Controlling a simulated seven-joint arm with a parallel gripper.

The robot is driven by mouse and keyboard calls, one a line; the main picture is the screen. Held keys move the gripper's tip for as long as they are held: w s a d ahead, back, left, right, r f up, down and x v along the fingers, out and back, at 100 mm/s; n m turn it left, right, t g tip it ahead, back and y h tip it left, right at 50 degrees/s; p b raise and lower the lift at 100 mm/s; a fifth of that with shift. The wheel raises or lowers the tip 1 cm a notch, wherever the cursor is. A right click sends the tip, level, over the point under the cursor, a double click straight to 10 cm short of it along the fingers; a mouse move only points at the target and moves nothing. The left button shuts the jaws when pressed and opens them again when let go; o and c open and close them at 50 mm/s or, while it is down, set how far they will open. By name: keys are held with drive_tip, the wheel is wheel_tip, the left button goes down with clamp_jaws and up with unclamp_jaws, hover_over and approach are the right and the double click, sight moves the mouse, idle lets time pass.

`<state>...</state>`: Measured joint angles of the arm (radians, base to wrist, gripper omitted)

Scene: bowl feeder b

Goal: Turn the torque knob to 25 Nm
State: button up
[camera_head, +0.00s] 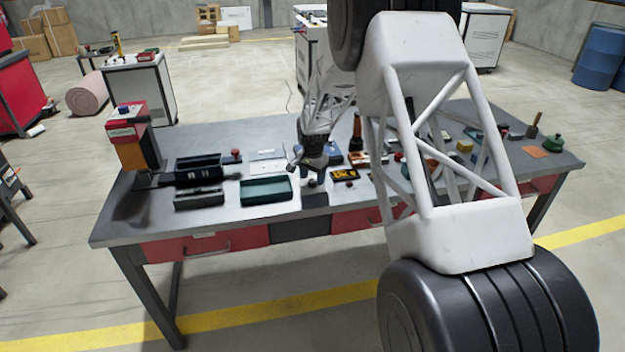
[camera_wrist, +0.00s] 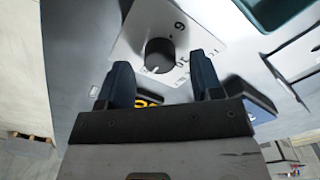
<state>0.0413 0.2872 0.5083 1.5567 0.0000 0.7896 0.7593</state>
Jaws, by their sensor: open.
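The torque knob (camera_wrist: 159,54) is black and round, on a white dial plate (camera_wrist: 205,22) in the wrist view. A light pointer mark shows at its lower edge. The dial has black figures, one at the upper right and others at the lower right; I cannot read the pointer's setting surely. My gripper (camera_wrist: 164,72) is open, its two dark fingers either side of the space just below the knob in the picture, apparently apart from it. A black display with yellow digits (camera_wrist: 147,101) is partly hidden behind the gripper. In the head view the display (camera_head: 344,174) is right of my gripper (camera_head: 309,172).
On the workbench (camera_head: 230,222), a green tray (camera_head: 265,190) and dark bins (camera_head: 198,168) stand left of my gripper. A red and orange stand (camera_head: 135,140) is at the left end. Several small items lie at the right. My arm hides part of the bench.

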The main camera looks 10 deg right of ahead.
sight(312, 180)
drive_tip(key=shift+r, duration=3.15)
drive_tip(key=shift+s+r, duration=0.35)
drive_tip(key=shift+r, duration=0.15)
drive_tip(key=s+a+r+n+t, duration=0.1)
drive_tip(key=s+r+n, duration=0.1)
drive_tip(key=s+r, duration=0.85)
drive_tip(key=s+a+r+n, duration=0.1)
drive_tip(key=s+r+n, duration=0.1)
drive_tip(key=s+r, duration=0.85)
drive_tip(key=s+a+f+n+t, duration=0.1)
drive_tip(key=s+n, duration=0.4)
drive_tip(key=s, duration=2.8)
drive_tip(key=shift+s+t, duration=0.3)
